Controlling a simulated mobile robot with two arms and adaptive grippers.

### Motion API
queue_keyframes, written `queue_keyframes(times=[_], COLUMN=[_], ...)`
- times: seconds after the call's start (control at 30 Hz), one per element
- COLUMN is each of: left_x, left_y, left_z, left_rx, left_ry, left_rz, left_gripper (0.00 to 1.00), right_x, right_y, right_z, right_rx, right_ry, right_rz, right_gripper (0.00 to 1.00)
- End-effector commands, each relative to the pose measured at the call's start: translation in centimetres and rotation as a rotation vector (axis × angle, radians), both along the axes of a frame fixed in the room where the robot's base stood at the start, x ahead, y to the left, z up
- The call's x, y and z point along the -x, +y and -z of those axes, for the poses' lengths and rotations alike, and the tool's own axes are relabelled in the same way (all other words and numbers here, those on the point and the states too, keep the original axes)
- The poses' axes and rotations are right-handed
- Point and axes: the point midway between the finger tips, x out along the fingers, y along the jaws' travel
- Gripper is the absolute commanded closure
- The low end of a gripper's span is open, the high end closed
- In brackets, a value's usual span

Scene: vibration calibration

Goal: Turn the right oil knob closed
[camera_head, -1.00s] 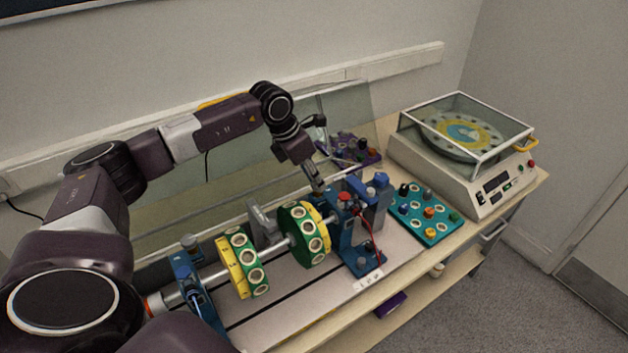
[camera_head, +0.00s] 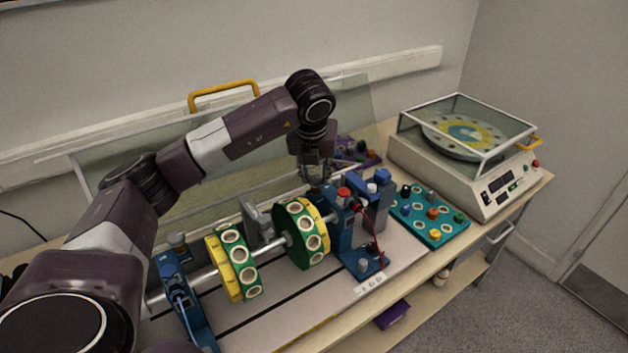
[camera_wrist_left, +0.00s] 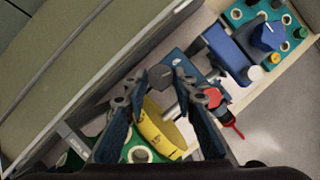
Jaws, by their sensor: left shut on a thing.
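The right blue bearing stand (camera_head: 350,240) stands at the right end of the shaft, next to the green and yellow disc (camera_head: 298,235). My left gripper (camera_head: 316,182) reaches down from above to the top of this stand. In the left wrist view its two fingers (camera_wrist_left: 160,88) are closed around the grey right oil knob (camera_wrist_left: 156,77), which shows between the fingertips. In the head view the gripper hides most of this knob. The left oil knob (camera_head: 177,240) sits on the left blue stand (camera_head: 185,290). My right gripper is in neither view.
A red cap (camera_head: 343,193) with a red wire and a blue motor block (camera_head: 377,200) are close to the right of the gripper. A clear cover with a yellow handle (camera_head: 222,91) stands open behind. A teal board (camera_head: 432,217) and a balancing machine (camera_head: 470,175) are at right.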

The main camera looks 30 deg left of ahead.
Motion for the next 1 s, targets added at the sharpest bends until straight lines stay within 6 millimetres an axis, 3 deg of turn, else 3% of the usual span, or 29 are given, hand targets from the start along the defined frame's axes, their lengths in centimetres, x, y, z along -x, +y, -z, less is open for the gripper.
queue_keyframes(times=[0.4, 1.0], left_x=[-0.3, -0.4], left_y=[-0.2, -0.1], left_z=[-0.2, -0.4], left_rx=[0.001, 0.001], left_ry=[-0.008, -0.010], left_rz=[-0.252, -0.314], left_gripper=[0.99, 0.99], right_x=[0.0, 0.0], right_y=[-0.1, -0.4], right_z=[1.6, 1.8], right_rx=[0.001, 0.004], right_ry=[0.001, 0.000], right_rz=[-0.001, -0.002], right_gripper=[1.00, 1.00])
